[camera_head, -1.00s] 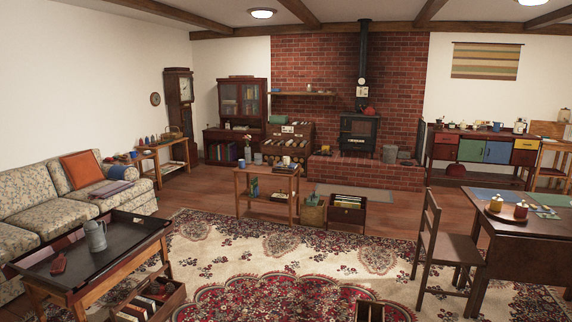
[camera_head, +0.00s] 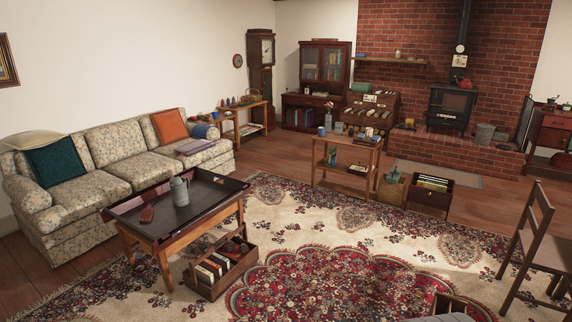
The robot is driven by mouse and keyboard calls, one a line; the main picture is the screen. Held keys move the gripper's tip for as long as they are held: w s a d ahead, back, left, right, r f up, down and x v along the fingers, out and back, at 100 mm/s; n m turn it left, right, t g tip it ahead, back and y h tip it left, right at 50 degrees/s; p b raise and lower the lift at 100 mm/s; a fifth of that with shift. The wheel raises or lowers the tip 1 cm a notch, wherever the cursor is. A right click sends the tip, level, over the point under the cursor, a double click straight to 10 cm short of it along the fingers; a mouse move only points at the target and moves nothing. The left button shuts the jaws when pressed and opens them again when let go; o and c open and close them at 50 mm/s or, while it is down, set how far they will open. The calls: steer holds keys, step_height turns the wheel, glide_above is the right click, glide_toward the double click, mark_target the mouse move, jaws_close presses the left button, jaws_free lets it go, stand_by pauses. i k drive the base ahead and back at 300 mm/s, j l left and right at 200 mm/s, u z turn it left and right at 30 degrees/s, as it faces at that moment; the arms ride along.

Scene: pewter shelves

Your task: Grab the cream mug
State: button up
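I cannot pick out a cream mug with certainty. A small pale object (camera_head: 398,53) stands on the wooden wall shelf, too small to identify. A blue mug-like object (camera_head: 321,131) stands on the small wooden table (camera_head: 345,143) in the middle of the room. Small items (camera_head: 553,101) on the sideboard at the right edge are too small to tell apart. My gripper is not in view.
A low tray table (camera_head: 181,219) with a grey jug (camera_head: 180,191) stands before the floral sofa (camera_head: 105,160). A crate (camera_head: 220,269) lies beside it. A wooden chair (camera_head: 535,235) stands at right. The patterned rug (camera_head: 400,240) has open room.

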mark_target(369, 133)
steer(key=i+j, duration=0.15)
steer(key=i, duration=0.4)
steer(key=i+j+z, duration=0.15)
steer(key=i, duration=0.4)
steer(key=i+j, duration=0.15)
steer(key=i, duration=0.45)
steer(key=i+l+z, duration=0.1)
steer(key=i+z, duration=0.2)
steer(key=i, duration=0.45)
steer(key=i+j+z, duration=0.1)
steer(key=i+z, duration=0.15)
steer(key=i, duration=0.5)
steer(key=i+z, duration=0.3)
steer(key=i, duration=1.15)
steer(key=i+l+u, duration=0.1)
steer(key=i+u, duration=0.4)
steer(key=i, duration=1)
steer(key=i+z, duration=0.2)
steer(key=i, duration=0.25)
steer(key=i+j+z, duration=0.15)
steer(key=i, duration=0.3)
steer(key=i+z, duration=0.2)
steer(key=i, duration=0.2)
steer(key=i+j+z, duration=0.15)
steer(key=i, duration=0.3)
steer(key=j, duration=0.1)
